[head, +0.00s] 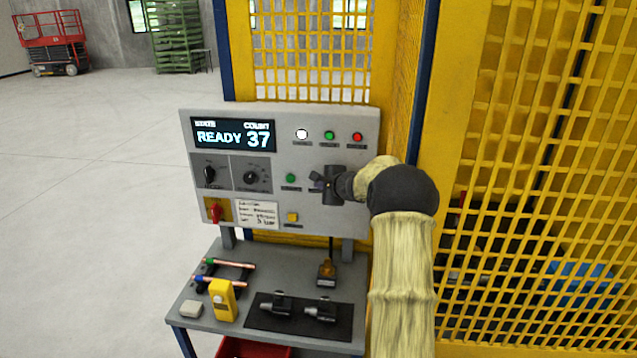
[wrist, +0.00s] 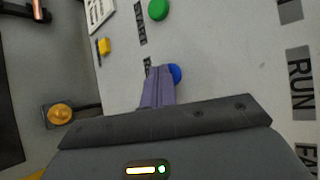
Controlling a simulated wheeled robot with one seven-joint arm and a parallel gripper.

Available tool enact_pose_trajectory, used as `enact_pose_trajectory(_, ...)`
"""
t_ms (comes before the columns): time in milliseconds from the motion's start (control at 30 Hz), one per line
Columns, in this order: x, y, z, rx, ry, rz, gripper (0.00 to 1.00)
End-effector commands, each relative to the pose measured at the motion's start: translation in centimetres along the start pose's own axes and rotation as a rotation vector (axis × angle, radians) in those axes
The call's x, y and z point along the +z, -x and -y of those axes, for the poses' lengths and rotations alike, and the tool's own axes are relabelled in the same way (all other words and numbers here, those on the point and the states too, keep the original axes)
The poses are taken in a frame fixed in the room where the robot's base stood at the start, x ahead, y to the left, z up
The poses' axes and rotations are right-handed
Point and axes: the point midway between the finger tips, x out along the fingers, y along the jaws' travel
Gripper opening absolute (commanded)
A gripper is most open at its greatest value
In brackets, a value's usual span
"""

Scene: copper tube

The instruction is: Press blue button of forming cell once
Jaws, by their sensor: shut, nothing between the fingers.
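The blue button (wrist: 176,74) shows in the wrist view on the grey panel of the forming cell, partly hidden behind the fingertips. My gripper (wrist: 158,82) is shut and empty, with its tips right at the left edge of the blue button; I cannot tell whether they touch it. In the head view my gripper (head: 318,184) is in front of the control panel (head: 270,200), and it hides the blue button there. The panel's screen (head: 234,135) reads READY and 37.
A green button (head: 290,178) sits left of my gripper, and a yellow button (head: 292,217) sits below. A red switch (head: 214,211) is at lower left. A shelf (head: 258,259) below holds tubes, a yellow device (head: 222,300) and tools. Yellow mesh fencing (head: 540,180) stands at right.

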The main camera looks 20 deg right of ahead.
Motion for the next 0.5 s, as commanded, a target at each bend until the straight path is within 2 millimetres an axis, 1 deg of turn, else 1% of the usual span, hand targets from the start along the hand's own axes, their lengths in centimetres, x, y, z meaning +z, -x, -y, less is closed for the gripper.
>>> enact_pose_trajectory(233, 0.02, 0.1, -0.21, -0.001, 0.0, -0.001, 0.0)
enact_pose_trajectory(500, 0.42, 0.67, -0.73, -0.001, 0.001, -0.001, 0.0)
